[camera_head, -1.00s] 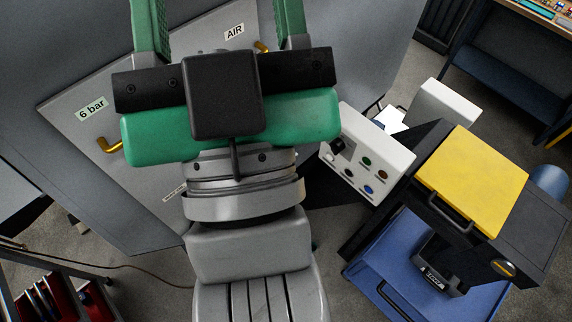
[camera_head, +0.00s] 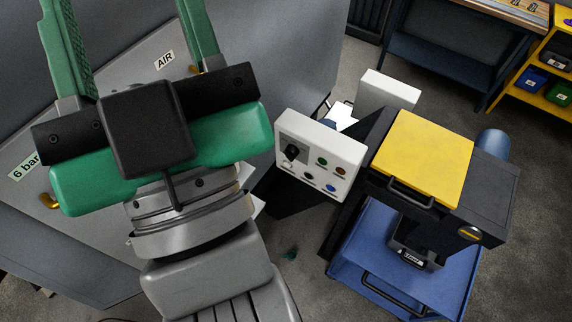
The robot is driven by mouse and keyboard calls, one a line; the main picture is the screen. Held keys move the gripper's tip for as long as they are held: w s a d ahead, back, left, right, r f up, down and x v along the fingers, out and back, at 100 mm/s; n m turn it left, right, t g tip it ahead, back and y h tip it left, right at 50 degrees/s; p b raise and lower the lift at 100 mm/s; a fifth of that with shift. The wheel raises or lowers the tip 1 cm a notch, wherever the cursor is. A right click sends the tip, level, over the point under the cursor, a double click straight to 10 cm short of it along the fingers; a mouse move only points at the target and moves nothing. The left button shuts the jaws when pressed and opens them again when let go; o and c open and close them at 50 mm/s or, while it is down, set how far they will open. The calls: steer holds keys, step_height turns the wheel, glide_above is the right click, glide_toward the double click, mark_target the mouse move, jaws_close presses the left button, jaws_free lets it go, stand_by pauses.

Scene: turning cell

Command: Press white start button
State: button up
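A white control box (camera_head: 348,152) stands right of the middle in the head view, its front panel facing me. The panel has a black knob (camera_head: 291,152) on a dark plate, a green button (camera_head: 321,162), a red-brown button (camera_head: 340,171), a blue button (camera_head: 330,188) and a dark button (camera_head: 308,177). A small white button (camera_head: 283,168) seems to sit at the panel's lower left, hard to make out against the white face. My gripper (camera_head: 130,40) is left of the box, its two green fingers spread wide with nothing seen between them. The fingertips are cut off by the top edge.
A large grey panel (camera_head: 285,60) with AIR and 6 bar labels lies behind my gripper. Right of the box stands a black machine with a yellow lid (camera_head: 425,155) over a blue cart (camera_head: 350,262). A workbench (camera_head: 440,45) and yellow shelf (camera_head: 522,85) are farther back.

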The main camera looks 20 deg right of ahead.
jaws_close()
stand_by(1.5)
